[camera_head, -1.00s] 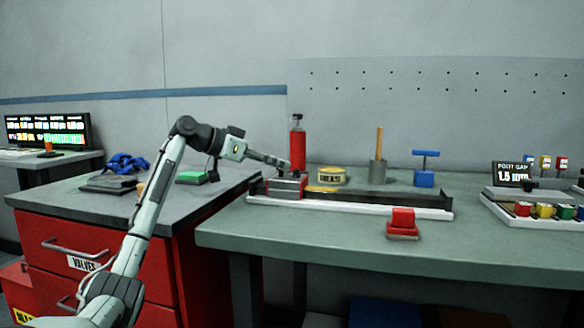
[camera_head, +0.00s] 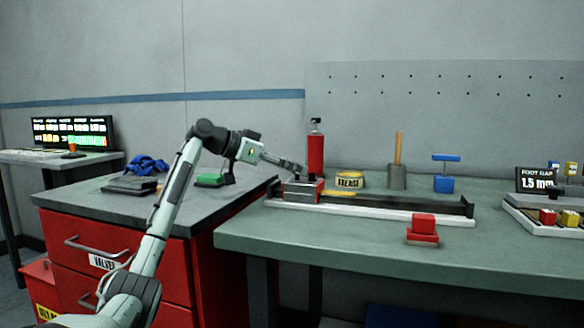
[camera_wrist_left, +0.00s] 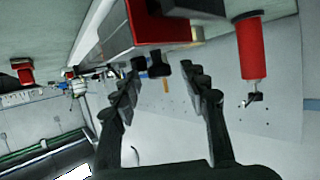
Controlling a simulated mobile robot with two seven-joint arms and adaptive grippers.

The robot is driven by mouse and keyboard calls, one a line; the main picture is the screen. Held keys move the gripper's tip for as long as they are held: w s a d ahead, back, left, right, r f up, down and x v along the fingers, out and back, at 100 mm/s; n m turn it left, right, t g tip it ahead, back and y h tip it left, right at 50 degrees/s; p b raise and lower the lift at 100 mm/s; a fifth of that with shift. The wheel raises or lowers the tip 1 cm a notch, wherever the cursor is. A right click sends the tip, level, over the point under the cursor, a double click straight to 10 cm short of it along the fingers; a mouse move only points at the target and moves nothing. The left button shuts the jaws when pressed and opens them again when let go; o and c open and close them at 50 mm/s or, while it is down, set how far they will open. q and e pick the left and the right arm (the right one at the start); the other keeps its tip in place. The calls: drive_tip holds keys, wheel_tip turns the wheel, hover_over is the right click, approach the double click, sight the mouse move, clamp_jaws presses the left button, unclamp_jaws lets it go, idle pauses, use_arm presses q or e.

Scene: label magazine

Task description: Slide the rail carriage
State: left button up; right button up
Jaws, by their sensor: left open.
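The rail carriage (camera_head: 302,193), a red and grey block with a dark top part, sits near the left end of the long dark rail (camera_head: 400,204) on its white base. My left gripper (camera_head: 298,171) is just above the carriage, coming from the left. In the left wrist view its two fingers (camera_wrist_left: 163,80) are apart, with a dark knob-like part beyond the tips. The silver and red carriage body (camera_wrist_left: 122,32) fills the top of that view. I cannot tell whether the fingers touch the carriage. My right gripper is not in view.
A red bottle (camera_head: 316,150) stands close behind the carriage, also seen in the left wrist view (camera_wrist_left: 251,48). A yellow tin (camera_head: 349,180), a grey holder (camera_head: 397,178) and a blue T-handled block (camera_head: 444,183) stand behind the rail. A red block (camera_head: 423,229) is in front.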

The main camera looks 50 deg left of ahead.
use_arm(q)
drive_tip(key=v, duration=1.1)
drive_tip(key=shift+s, duration=0.35)
drive_tip(key=shift+a, duration=0.1)
